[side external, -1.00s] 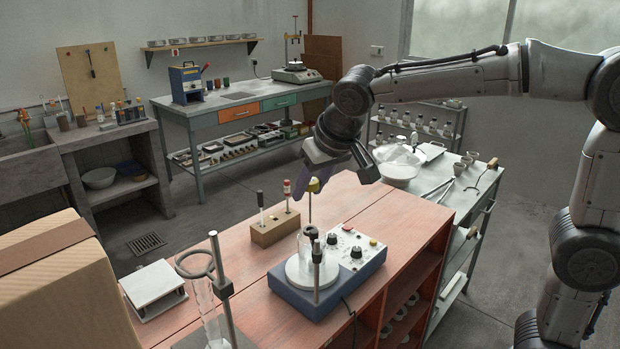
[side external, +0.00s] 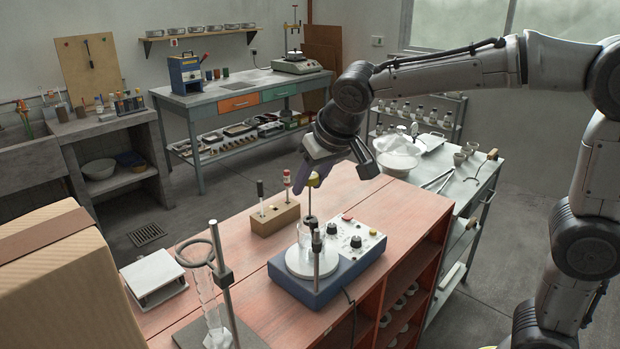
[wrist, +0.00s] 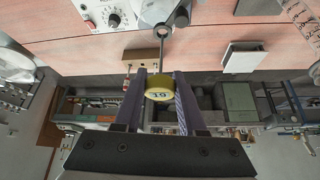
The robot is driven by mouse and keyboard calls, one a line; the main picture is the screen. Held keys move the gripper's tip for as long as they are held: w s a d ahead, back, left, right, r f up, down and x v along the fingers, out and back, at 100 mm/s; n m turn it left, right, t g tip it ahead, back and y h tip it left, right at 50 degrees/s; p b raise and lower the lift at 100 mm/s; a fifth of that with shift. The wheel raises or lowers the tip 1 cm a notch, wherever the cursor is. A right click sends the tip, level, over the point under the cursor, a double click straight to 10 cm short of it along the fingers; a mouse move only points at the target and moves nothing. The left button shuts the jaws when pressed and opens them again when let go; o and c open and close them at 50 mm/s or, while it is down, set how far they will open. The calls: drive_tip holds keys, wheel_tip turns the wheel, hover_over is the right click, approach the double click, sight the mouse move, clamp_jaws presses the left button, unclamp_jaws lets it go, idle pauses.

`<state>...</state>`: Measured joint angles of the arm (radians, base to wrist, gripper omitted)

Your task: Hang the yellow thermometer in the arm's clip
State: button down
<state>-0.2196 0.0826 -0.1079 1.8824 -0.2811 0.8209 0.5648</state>
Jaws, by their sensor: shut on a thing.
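My gripper (side external: 312,181) is shut on the yellow thermometer's round head (side external: 313,177) and holds it above the blue stirrer. In the wrist view the yellow head (wrist: 160,88), marked with a number, sits between my two purple fingers (wrist: 160,80). The thin stem hangs down, about upright, in the side view. Its lower part meets the dark clip (side external: 311,221) over a glass beaker (side external: 305,237). The clip shows in the wrist view as a dark ring (wrist: 181,17). I cannot tell whether the stem passes inside it.
The blue stirrer (side external: 322,288) has a white plate and a metal post (side external: 317,262) close to the beaker. A wooden block (side external: 273,217) holds a black and a red-topped rod behind it. A ring stand (side external: 222,275) and cardboard box (side external: 60,285) are at left.

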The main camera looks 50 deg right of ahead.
sight(310, 217)
drive_tip(key=shift+f, duration=0.8)
drive_tip(key=shift+f, duration=3.1)
unclamp_jaws()
drive_tip(key=shift+r, duration=0.1)
drive_tip(key=shift+r, duration=3.4)
